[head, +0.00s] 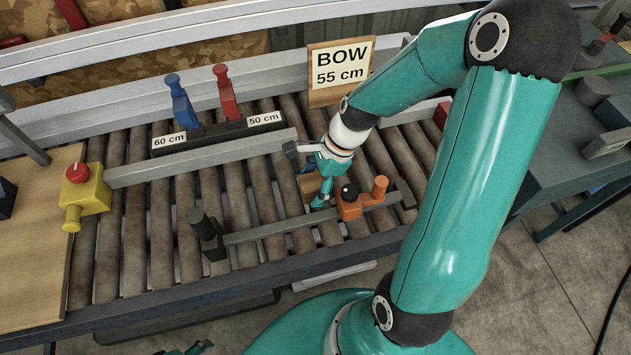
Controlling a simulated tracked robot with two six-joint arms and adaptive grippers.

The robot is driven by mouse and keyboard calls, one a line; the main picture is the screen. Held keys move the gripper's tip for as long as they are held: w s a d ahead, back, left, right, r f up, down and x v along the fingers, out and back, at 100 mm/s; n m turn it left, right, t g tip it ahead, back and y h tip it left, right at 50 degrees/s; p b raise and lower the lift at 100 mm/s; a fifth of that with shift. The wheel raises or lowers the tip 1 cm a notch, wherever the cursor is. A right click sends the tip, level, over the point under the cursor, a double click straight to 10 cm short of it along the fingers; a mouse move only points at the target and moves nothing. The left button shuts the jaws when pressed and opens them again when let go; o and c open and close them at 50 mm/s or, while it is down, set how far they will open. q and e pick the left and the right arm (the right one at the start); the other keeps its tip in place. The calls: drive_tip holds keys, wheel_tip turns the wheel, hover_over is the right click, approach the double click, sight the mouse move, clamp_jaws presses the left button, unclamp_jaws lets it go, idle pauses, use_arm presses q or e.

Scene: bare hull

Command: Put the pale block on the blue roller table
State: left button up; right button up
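The blue roller table (200,298) has a dark blue front rail and brown rollers, and spans the middle of the head view. My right gripper (313,185) reaches down to the rollers near the middle. A small tan-brown block (311,187), which looks like the pale block, shows at its fingers, partly hidden by them. I cannot tell whether the fingers are closed on it or whether it touches the rollers. A small teal part at the bottom edge, likely my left gripper (187,350), is mostly cut off.
An orange stop (350,205) stands just right of the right gripper, on a grey rail with a black post (206,234). Behind are blue (181,101) and red (225,93) levers and a BOW sign (340,68). A yellow box with red button (84,190) stands left.

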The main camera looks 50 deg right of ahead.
drive_tip(key=shift+r, duration=0.1)
drive_tip(key=v, duration=1.2)
drive_tip(key=shift+p, duration=0.45)
